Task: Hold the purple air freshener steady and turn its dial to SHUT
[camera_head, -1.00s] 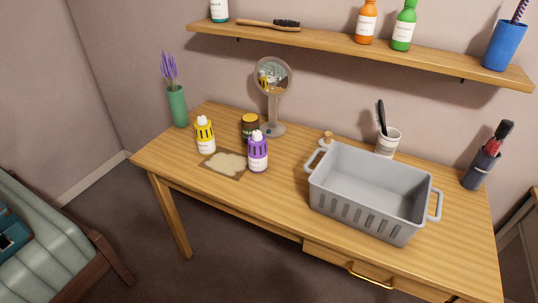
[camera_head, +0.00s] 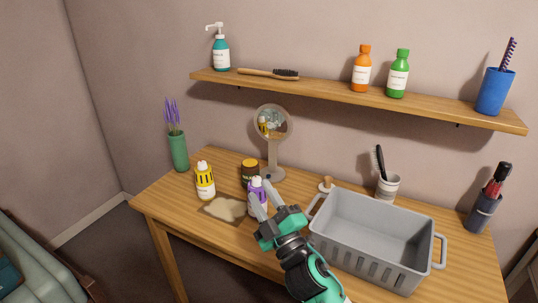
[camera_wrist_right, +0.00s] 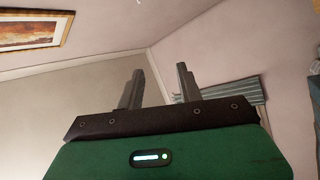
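The purple air freshener (camera_head: 256,186) stands upright on the wooden table, its white top showing; its lower body is hidden behind my right gripper. The setting of its dial cannot be read. My right gripper (camera_head: 262,192) reaches up from the front, with its fingers spread in front of the air freshener in the head view. Its two fingers (camera_wrist_right: 158,88) are apart in the right wrist view, with only wall showing between them. Whether they touch the air freshener cannot be told. My left gripper is not in view.
A yellow bottle (camera_head: 205,182) and a dark jar (camera_head: 250,171) stand close by, beside a brown mat (camera_head: 211,211). A round mirror (camera_head: 273,158) is behind. A grey basket (camera_head: 322,237) fills the right side of the table. A shelf (camera_head: 330,89) runs above.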

